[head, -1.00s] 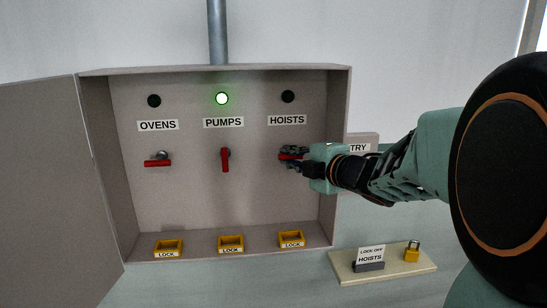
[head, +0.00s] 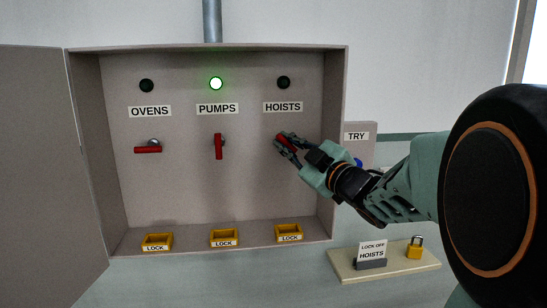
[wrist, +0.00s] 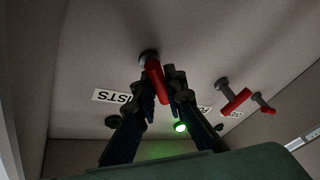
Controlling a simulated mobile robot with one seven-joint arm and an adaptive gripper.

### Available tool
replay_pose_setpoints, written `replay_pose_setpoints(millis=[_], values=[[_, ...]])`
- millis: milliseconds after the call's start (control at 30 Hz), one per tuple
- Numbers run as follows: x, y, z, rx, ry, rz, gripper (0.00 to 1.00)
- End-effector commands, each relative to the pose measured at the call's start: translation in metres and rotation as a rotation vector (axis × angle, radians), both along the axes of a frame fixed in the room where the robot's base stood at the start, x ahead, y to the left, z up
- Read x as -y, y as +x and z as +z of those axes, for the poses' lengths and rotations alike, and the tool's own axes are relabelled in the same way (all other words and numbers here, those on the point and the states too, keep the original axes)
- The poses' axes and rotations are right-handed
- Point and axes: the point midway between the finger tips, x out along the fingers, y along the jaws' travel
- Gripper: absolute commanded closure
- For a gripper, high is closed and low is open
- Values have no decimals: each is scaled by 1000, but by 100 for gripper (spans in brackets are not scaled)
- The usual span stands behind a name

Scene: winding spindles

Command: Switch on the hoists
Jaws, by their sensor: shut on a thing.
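The red HOISTS handle (head: 284,144) sits below the HOISTS label (head: 283,107) and is tilted, between level and upright. My gripper (head: 288,147) is shut on this handle, coming in from the lower right. In the wrist view the red handle (wrist: 155,82) lies between the fingers of my gripper (wrist: 160,90). The HOISTS lamp (head: 284,82) is dark. The PUMPS handle (head: 218,147) points straight down under a lit green lamp (head: 216,83). The OVENS handle (head: 148,149) lies level under a dark lamp (head: 146,85).
Yellow LOCK holders (head: 289,233) line the cabinet's bottom ledge. A shelf (head: 352,276) at lower right carries a LOCK OFF HOISTS sign (head: 372,251) and a yellow padlock (head: 415,249). A TRY box (head: 357,131) is right of the cabinet, partly behind my arm. The cabinet door (head: 45,170) stands open at left.

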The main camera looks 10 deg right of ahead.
Motion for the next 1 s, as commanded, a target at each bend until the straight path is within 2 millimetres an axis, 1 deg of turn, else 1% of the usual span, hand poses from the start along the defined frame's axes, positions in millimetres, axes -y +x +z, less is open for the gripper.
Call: replay_pose_setpoints(millis=[33,600,800,1000], values=[[-1,0,-6,3,45,1,100],[-1,-1,-4,3,564,4,100],[0,-1,-3,2,693,3,100],[1,-1,0,3,775,2,100]])
